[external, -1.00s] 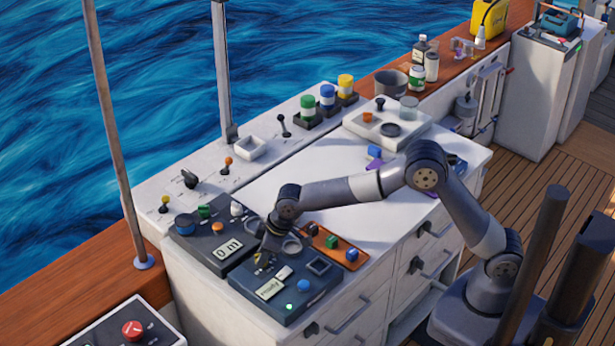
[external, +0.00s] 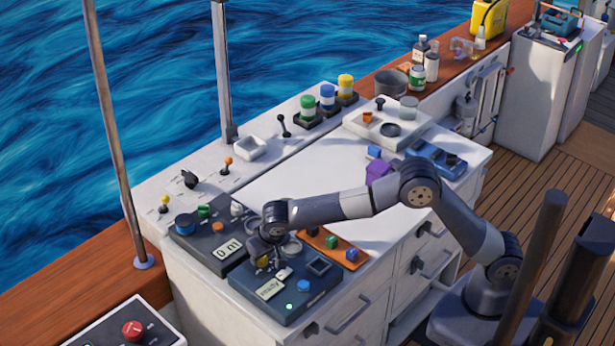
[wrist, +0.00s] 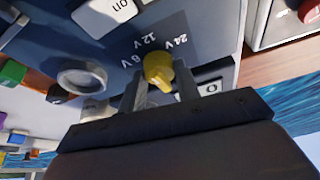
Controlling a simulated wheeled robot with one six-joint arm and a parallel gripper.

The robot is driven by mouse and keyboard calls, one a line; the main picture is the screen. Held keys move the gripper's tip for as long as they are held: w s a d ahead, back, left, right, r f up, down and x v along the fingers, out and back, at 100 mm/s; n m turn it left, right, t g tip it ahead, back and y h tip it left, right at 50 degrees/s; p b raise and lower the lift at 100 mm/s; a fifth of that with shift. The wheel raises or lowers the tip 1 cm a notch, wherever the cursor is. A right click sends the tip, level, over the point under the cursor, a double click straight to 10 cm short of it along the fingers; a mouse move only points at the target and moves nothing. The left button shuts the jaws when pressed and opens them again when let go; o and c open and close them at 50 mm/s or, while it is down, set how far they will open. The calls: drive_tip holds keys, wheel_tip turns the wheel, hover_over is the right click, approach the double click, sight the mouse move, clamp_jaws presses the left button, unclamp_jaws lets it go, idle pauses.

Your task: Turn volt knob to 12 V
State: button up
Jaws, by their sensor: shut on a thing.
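The yellow volt knob (wrist: 158,68) sits on the dark blue panel (wrist: 60,22), beside the printed marks 6 V, 12 V and 24 V. Its narrow end points down in the wrist view, towards my wrist and away from the marks; which mark it is set to I cannot tell. My gripper (wrist: 159,88) has one finger on each side of the knob and is shut on it. In the external view my gripper (external: 266,257) reaches down onto the left part of the panel (external: 322,293), and its fingers mostly hide the knob.
On the panel are a "ready" display (external: 270,289), a blue knob (external: 303,285) and a lit green lamp (external: 289,306). A second panel (external: 227,250) with a display is close on the left. An orange tray (external: 331,249) with coloured knobs or blocks lies behind.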

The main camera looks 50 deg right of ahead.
drive_tip(key=shift+m, duration=0.6)
drive_tip(key=shift+h, duration=0.3)
drive_tip(key=o, duration=1)
drive_tip(key=shift+r, duration=0.1)
drive_tip(key=v, duration=1)
drive_tip(key=shift+s+a+r+b, duration=0.1)
drive_tip(key=shift+s+r+b, duration=0.05)
drive_tip(key=shift+r+b, duration=0.2)
